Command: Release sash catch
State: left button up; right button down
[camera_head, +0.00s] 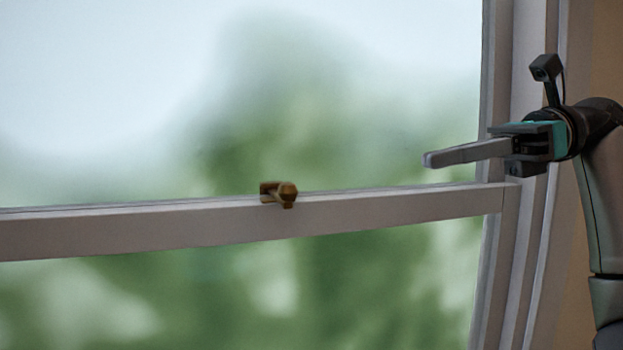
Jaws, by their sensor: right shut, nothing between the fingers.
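The brass sash catch (278,193) sits on top of the window's meeting rail (150,229), a little left of the picture's middle. Its rounded knob end points toward me and slightly right. My right gripper (428,159) is to the right of the catch and a bit higher, pointing left. Its fingers are shut and empty, with a clear gap between their tips and the catch. My left gripper is not in view.
The window frame's upright side (497,262) stands at the right, behind my right arm. Blurred greenery and pale sky show through the upper glass (330,90) and lower glass (200,300). The space between gripper and catch is free.

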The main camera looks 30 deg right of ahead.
send_near(280, 188)
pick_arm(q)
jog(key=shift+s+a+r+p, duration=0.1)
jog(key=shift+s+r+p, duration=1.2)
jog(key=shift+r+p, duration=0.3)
pick_arm(e)
jog(key=shift+w+f+x, duration=0.1)
jog(key=shift+f+x, duration=0.1)
jog(key=shift+x, duration=1.1)
jog(key=shift+w+f+x, duration=0.1)
jog(key=shift+f+x, duration=0.05)
jog(key=shift+x, duration=1.1)
jog(key=shift+d, duration=0.15)
